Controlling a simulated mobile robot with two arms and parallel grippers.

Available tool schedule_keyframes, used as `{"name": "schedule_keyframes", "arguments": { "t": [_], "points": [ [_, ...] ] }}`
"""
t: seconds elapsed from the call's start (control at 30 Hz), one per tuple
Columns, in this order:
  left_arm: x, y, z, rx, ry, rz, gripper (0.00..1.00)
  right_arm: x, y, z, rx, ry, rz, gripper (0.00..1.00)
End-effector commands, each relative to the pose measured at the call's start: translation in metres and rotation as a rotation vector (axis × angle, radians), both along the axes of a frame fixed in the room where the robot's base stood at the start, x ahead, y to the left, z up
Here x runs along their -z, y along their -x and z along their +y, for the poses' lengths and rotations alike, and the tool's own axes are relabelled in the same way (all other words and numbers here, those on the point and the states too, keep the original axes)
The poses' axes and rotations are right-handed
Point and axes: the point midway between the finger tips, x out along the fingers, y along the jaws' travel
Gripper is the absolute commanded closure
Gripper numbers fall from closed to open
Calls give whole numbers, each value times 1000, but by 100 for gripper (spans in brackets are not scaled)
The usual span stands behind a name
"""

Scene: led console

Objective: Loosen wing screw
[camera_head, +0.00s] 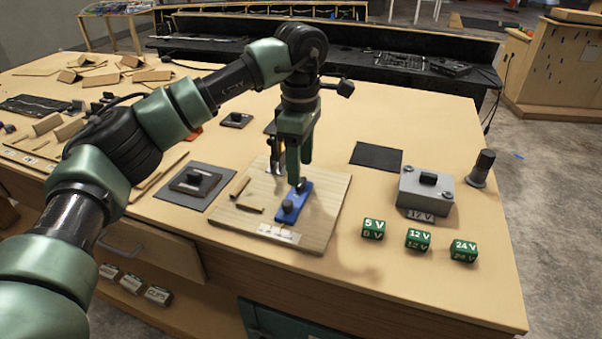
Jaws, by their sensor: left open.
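A blue bar (296,201) lies on a light wooden board (322,222) in the middle of the table. A grey round knob (288,206) sits at its near end. A small dark piece, perhaps the wing screw (301,184), shows at its far end, partly hidden by my gripper. My left gripper (290,178) points down over the far end of the bar. Its jaws are open, with one finger left of the bar and the other by the dark piece. I cannot tell whether they touch it. My right gripper is not in view.
A grey box labelled 12 V (426,192) and a dark cylinder (482,168) stand at the right. Green blocks marked 5 V (373,229), 12 V (418,240) and 24 V (464,251) line the front. A dark pad (376,156) lies behind; a switch plate (195,183) lies left.

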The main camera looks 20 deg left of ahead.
Motion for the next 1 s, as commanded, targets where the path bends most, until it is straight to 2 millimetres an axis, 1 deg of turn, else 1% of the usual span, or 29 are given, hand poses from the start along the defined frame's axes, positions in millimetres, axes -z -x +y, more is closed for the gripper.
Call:
{"name": "schedule_keyframes", "arguments": {
  "t": [0.03,0.1,0.2,0.33,0.53,0.57,0.6,0.67,0.7,0.77,1.0],
  "points": [
    [8,1,0,1,-1,3,42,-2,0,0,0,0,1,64],
    [17,1,0,0,0,3,42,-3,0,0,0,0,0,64],
    [27,0,0,0,0,1,42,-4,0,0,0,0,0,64],
    [32,0,0,-1,0,0,42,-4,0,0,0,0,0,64],
    [33,0,0,-1,0,0,42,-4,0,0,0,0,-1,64],
    [33,0,0,-1,0,0,45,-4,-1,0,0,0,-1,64],
    [33,0,0,-1,0,0,56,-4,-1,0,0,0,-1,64],
    [32,0,0,-1,0,0,72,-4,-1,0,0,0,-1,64],
    [32,0,0,-1,0,-1,84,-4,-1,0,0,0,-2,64],
    [32,0,0,-1,0,-1,100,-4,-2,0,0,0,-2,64],
    [32,0,0,-16,0,-1,100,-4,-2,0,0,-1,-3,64]
  ]
}}
